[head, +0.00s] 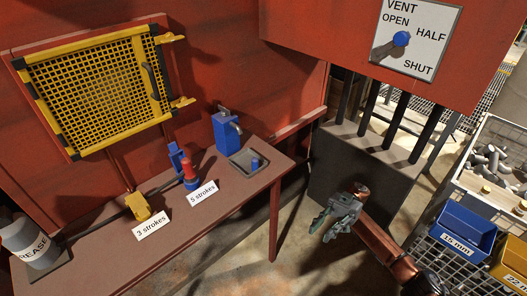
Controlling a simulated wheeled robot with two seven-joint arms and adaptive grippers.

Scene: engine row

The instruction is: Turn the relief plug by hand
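No part is labelled as the relief plug, and I cannot tell for sure which one it is. A small blue knob-like piece (255,163) stands in a shallow grey tray (238,157) on the bench. A blue block with a grey spout-like handle (226,131) stands behind that tray. A red and blue upright fitting (190,174) stands farther left on the bench. My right gripper (328,226) is over the floor to the right of the bench, apart from everything. Its fingers look spread and empty. My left gripper is not in view.
The brown bench (215,207) carries cards reading "3 strokes" (152,225) and "5 strokes" (202,193), a yellow piece (138,206) and a grease drum (30,241). A yellow mesh guard (95,92) and vent lever plate (427,45) are above. Bins, one blue (462,232), stand right.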

